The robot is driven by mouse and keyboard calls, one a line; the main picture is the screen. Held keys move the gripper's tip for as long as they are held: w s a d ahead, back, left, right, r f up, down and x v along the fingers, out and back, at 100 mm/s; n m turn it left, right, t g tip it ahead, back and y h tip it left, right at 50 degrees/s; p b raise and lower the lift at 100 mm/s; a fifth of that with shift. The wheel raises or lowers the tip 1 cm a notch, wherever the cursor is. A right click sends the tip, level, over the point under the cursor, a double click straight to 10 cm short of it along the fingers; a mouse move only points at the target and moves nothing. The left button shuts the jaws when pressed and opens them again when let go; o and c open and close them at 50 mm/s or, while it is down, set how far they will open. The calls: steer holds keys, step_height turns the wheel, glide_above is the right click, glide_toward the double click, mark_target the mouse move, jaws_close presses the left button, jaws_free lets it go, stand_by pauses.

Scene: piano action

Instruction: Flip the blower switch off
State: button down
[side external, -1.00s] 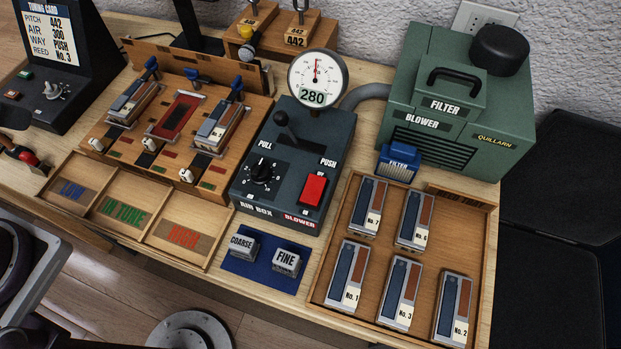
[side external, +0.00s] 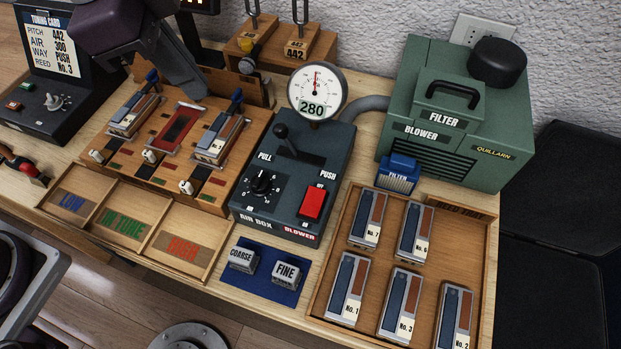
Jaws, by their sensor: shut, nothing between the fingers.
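I cannot tell which way the rocker is tipped. My gripper (side external: 196,88) is at the upper left, above the back of the wooden reed stand, well left of the switch and apart from it. Its fingers are shut and empty. The green blower unit (side external: 405,160) stands at the back right. The round gauge (side external: 317,90) behind the air box reads 280.
A black lever (side external: 281,131) and a dial (side external: 261,183) sit on the air box left of the switch. COARSE (side external: 243,256) and FINE (side external: 286,273) blocks lie in front. A wooden tray (side external: 330,228) of reeds lies right. The reed stand (side external: 100,170) is left.

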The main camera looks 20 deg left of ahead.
mark_target(315, 194)
steer(key=w+d+f+m+g+h, duration=0.1)
steer(key=d+f+m, duration=0.4)
steer(key=d, duration=0.6)
steer(key=shift+g, duration=0.6)
steer(key=shift+w+a+f, duration=0.1)
steer(key=x, duration=1.3)
steer(key=shift+w+a+f, duration=0.1)
steer(key=shift+w+a, duration=0.1)
steer(key=shift+a, duration=0.1)
steer(key=shift+w+f, duration=0.1)
steer(key=shift+f, duration=0.3)
steer(key=shift+f, duration=0.25)
